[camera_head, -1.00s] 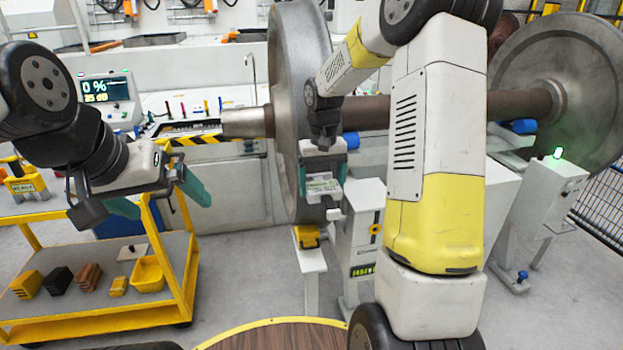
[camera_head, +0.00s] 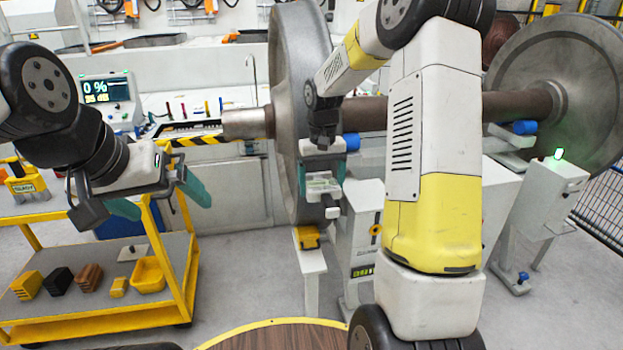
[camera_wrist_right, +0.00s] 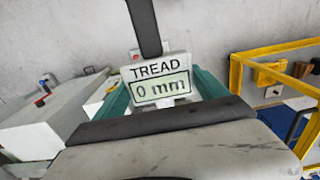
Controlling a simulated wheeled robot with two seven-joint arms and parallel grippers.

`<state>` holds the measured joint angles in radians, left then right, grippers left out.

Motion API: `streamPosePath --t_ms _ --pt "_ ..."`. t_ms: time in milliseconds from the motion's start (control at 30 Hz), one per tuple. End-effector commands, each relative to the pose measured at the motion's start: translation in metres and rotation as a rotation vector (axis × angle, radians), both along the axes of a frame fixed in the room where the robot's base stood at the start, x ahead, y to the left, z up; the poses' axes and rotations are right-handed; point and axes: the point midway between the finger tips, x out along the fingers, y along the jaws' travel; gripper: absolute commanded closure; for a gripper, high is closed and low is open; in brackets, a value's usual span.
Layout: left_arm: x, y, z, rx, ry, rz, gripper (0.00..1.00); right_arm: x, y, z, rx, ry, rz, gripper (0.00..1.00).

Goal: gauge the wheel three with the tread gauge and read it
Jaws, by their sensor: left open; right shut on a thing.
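The wheelset has a large grey wheel (camera_head: 290,60) in the middle of the head view and another wheel (camera_head: 565,90) at the right, joined by a brown axle (camera_head: 490,106). I cannot tell which is wheel three. My right gripper (camera_head: 322,178) is shut on the tread gauge (camera_head: 322,187), beside the nearer wheel's rim; contact is unclear. In the right wrist view, the tread gauge (camera_wrist_right: 158,80) sits between teal fingers and its screen reads "TREAD 0 mm". My left gripper (camera_head: 158,200) is open and empty, above the cart at left.
A yellow cart (camera_head: 185,265) at left carries blocks and a yellow bin (camera_head: 149,274). A display (camera_head: 106,89) at the back reads "0 %". A grey box with a green lamp (camera_head: 558,153) stands at right, near a blue fence. My right arm hides part of the axle.

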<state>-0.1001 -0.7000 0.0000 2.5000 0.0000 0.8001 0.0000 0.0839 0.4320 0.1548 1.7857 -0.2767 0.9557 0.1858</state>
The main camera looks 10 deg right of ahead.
Motion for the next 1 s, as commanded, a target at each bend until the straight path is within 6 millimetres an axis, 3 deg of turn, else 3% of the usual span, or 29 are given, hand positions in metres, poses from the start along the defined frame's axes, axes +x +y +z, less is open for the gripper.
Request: streamPosePath --t_ms 1000 --pt "0.000 0.000 0.000 0.000 0.000 0.000 0.00 0.020 0.001 0.000 0.000 -0.001 0.000 0.86"
